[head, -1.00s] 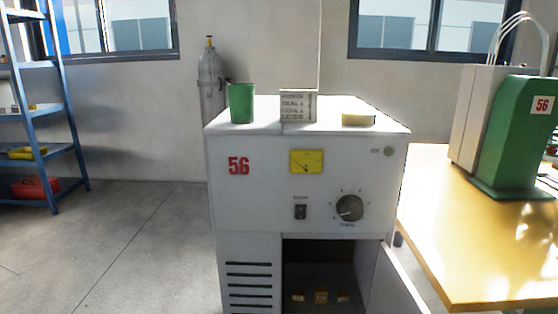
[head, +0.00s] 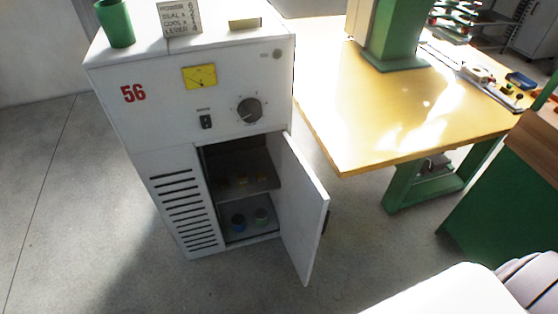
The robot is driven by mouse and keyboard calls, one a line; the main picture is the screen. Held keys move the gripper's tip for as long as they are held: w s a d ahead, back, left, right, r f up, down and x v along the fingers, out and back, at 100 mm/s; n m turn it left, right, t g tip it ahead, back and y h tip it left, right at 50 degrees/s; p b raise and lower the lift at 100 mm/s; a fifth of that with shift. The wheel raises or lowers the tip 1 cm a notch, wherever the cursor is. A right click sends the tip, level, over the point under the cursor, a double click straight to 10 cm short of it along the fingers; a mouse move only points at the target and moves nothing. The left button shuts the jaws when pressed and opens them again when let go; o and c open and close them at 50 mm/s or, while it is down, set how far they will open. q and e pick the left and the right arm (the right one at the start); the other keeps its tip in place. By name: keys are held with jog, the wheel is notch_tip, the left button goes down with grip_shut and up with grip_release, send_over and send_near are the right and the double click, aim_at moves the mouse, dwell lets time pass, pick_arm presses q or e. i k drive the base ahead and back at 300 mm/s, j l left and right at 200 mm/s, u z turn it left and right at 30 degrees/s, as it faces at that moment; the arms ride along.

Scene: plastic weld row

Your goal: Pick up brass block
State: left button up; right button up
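A flat brass-coloured block (head: 245,23) lies on top of the white cabinet (head: 140,130) marked 56, near its right front edge. Neither of my grippers is in view.
A green cup (head: 115,24) and a small lettered sign (head: 179,17) stand on the cabinet top. The cabinet door (head: 304,210) hangs open to the right. A yellow-topped table (head: 370,120) stands beside it. Bare floor (head: 60,230) is clear at left.

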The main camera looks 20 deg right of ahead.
aim_at(260, 176)
jog(key=i+l+u, duration=0.1)
jog(key=l+u, duration=0.2)
jog(key=l, duration=0.6)
jog(key=l+u, duration=0.3)
jog(key=l, duration=0.6)
jog(key=k+l+u, duration=0.1)
jog(key=l+u, duration=0.15)
jog(key=l, duration=0.6)
jog(key=k+j+z, duration=0.15)
jog(key=j, duration=0.3)
jog(key=k+j+z, duration=0.15)
jog(key=k+j, duration=0.15)
jog(key=k+j+z, duration=0.2)
jog(key=j, duration=0.3)
jog(key=k, duration=0.05)
